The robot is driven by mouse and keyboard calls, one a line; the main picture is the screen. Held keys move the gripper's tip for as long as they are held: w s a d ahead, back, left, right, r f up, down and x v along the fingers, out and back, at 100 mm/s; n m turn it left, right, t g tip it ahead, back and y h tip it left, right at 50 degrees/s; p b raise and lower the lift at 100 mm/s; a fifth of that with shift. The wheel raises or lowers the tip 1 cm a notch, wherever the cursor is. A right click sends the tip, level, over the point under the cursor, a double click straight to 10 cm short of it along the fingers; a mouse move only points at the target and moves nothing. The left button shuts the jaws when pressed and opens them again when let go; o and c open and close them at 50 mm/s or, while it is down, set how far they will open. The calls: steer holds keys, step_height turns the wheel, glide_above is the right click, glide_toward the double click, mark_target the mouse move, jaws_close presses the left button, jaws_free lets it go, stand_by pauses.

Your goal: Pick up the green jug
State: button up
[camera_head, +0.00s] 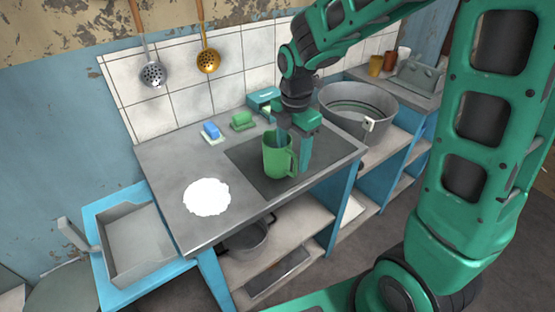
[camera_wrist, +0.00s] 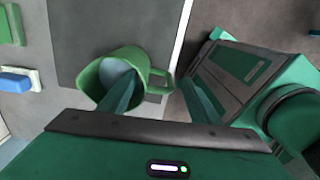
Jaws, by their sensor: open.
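The green jug (camera_head: 277,157) stands upright on the dark square of the grey counter, with its handle to the right. My gripper (camera_head: 293,150) is above the jug and points down with its fingers apart. In the wrist view, one finger of my gripper (camera_wrist: 158,80) is over or inside the mouth of the jug (camera_wrist: 88,80). The other finger is outside, right of the handle. The wall and handle lie between the fingers. I cannot tell whether either finger touches the jug. The finger partly hides the jug's opening.
A blue sponge (camera_head: 211,131) and a green block (camera_head: 241,121) lie behind the jug. A white round patch (camera_head: 207,197) is on the counter at left. A large metal basin (camera_head: 384,99) stands to the right. The counter's front edge is close to the jug.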

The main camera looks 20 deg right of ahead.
steer(key=shift+s+a+f, duration=0.1)
steer(key=shift+f, duration=1.3)
steer(key=shift+s+a+f, duration=0.1)
steer(key=shift+f, duration=1.25)
jaws_close()
